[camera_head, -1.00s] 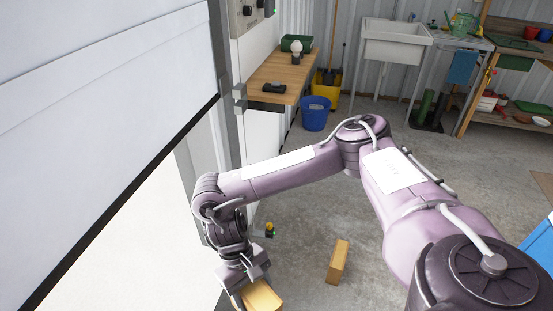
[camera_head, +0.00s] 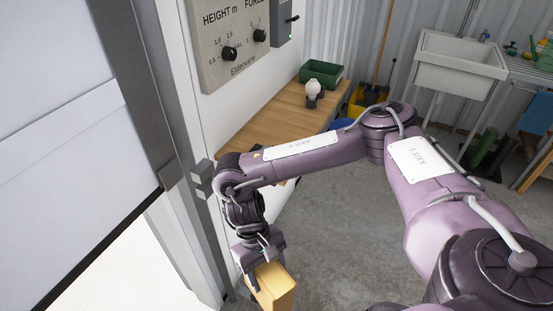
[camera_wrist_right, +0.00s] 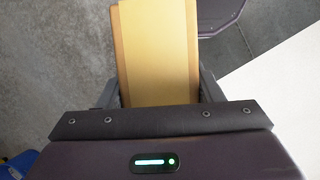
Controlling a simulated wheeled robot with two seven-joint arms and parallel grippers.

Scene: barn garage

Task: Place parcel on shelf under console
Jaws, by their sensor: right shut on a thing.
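My right gripper (camera_head: 262,266) is shut on a yellow-tan parcel (camera_head: 274,286), low in the head view beside the door frame. The parcel also shows between the fingers in the right wrist view (camera_wrist_right: 157,50). The console (camera_head: 232,38), a grey panel with knobs and the words HEIGHT and FORCE, is on the white wall above. Below it is a wooden shelf (camera_head: 282,117), partly hidden behind my right arm. The parcel is apart from the shelf, nearer to me and lower in the picture. My left gripper is not in view.
On the shelf stand a green bin (camera_head: 322,74) and a white bulb-like thing (camera_head: 313,87) on a dark base. A grey post with a bracket (camera_head: 201,178) stands close left of my arm. A white sink (camera_head: 458,65) is at the back right. The concrete floor between is clear.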

